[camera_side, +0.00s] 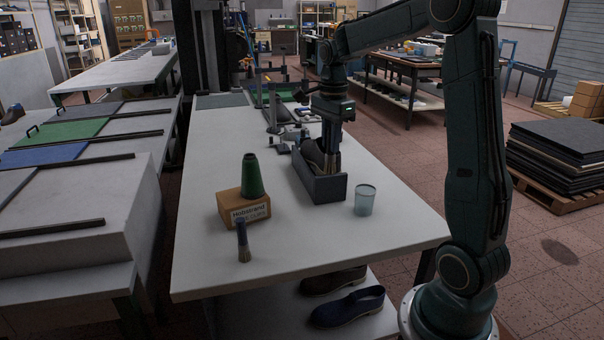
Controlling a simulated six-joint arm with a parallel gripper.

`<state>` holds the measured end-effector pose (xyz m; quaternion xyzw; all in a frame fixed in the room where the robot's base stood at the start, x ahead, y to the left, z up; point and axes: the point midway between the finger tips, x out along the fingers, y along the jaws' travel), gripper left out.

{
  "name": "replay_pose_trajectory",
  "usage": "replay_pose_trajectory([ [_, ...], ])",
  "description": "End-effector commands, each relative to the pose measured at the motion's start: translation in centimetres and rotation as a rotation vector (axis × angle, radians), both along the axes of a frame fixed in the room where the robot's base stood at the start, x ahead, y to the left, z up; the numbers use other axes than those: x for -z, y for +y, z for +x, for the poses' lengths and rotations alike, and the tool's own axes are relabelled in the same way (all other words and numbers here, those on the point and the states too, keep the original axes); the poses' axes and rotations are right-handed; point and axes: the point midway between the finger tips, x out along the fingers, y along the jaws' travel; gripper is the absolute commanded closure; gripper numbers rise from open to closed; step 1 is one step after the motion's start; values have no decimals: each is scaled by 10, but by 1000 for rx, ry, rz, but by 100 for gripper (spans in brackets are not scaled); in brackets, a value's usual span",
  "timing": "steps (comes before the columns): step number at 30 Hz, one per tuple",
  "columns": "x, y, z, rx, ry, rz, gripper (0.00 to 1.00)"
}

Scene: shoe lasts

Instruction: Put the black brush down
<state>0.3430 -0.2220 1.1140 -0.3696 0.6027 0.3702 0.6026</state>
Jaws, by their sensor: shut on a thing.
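My gripper (331,160) points down into an open dark grey bin (326,190) on the white table. It is shut on a dark thing, taken as the black brush, between its fingers. The bin wall and the fingers hide most of it, so I cannot tell whether it touches the bin floor. A dark brown rounded thing (312,152) shows at the left, above the bin's rim and close beside the fingers.
A clear cup (364,200) stands close right of the bin. A green cone-shaped spool (252,176) stands on a cardboard box (244,208). A dark-handled upright tool (243,238) stands in front. The white table (330,240) is clear at front right. Shoes (348,307) lie below.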

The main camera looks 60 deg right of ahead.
Motion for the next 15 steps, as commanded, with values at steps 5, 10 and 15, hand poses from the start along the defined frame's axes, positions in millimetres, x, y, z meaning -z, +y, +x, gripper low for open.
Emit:
replay_pose_trajectory([
  [5,35,0,-1,0,4,2,100],
  [10,68,0,-1,0,4,2,100],
  [15,97,0,-1,0,4,2,100],
])
